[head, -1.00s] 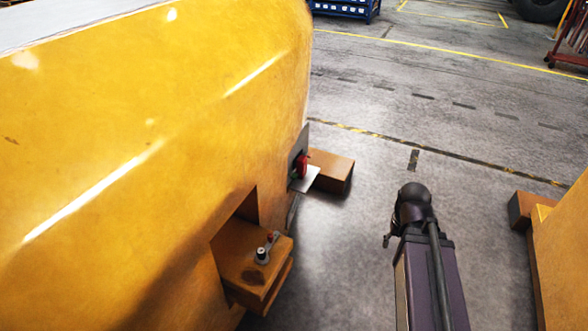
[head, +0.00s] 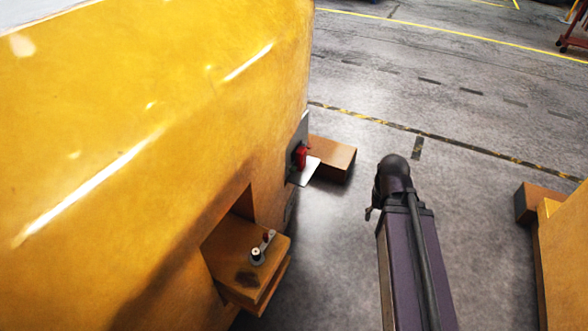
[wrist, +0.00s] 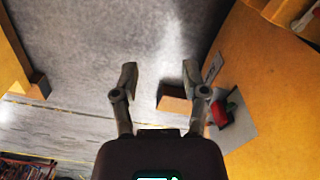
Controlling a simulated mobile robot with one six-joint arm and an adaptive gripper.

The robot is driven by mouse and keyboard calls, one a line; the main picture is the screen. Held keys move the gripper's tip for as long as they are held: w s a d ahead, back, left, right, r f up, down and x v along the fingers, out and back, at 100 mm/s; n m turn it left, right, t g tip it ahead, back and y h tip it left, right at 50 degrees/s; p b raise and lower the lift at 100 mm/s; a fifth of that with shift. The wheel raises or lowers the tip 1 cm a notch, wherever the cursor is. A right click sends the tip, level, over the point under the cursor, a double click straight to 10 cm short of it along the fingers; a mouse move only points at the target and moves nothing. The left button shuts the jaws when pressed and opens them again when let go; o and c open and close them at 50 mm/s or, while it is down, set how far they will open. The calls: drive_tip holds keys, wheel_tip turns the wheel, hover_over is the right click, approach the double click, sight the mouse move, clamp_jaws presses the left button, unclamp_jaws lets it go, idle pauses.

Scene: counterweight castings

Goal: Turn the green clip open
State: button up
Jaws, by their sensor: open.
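I cannot make out a green clip in either view. A red part (head: 301,156) sits on a grey plate (head: 302,133) on the side of the yellow casting (head: 150,130). In the wrist view the red part (wrist: 221,113) and its plate (wrist: 237,130) are to the right of my gripper (wrist: 157,78). My gripper is open, with nothing between its fingers, and apart from the red part. In the head view its fingers are mostly hidden by my arm.
A yellow ledge (head: 240,250) with a small metal fitting (head: 257,255) juts from the casting nearer me. A brown block (head: 333,159) lies on the floor beside the plate. Another yellow casting (head: 565,260) stands at right.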

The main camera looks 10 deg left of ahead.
drive_tip(key=o, duration=0.4)
drive_tip(key=shift+w+f, duration=0.1)
drive_tip(key=shift+o, duration=0.2)
drive_tip(key=w+a+f+n+t+y+b, duration=0.1)
drive_tip(key=w+a+f+n+y+b, duration=0.4)
drive_tip(key=w+f+b, duration=0.5)
drive_tip(key=w+a+f+n+t+y+b, duration=0.1)
drive_tip(key=w+a+f+n+y+b, duration=0.25)
drive_tip(key=w+a+f+b, duration=0.7)
drive_tip(key=w+f+n+t+y+b, duration=0.2)
drive_tip(key=w+y+b, duration=0.2)
drive_tip(key=w+b, duration=0.4)
drive_tip(key=w+f+n+t+y+b, duration=0.2)
drive_tip(key=w+b, duration=0.6)
drive_tip(key=b, duration=0.8)
drive_tip(key=shift+w+f+n+y, duration=0.15)
drive_tip(key=shift+f+n+y, duration=0.55)
drive_tip(key=shift+y, duration=0.55)
drive_tip(key=shift+a+r, duration=0.1)
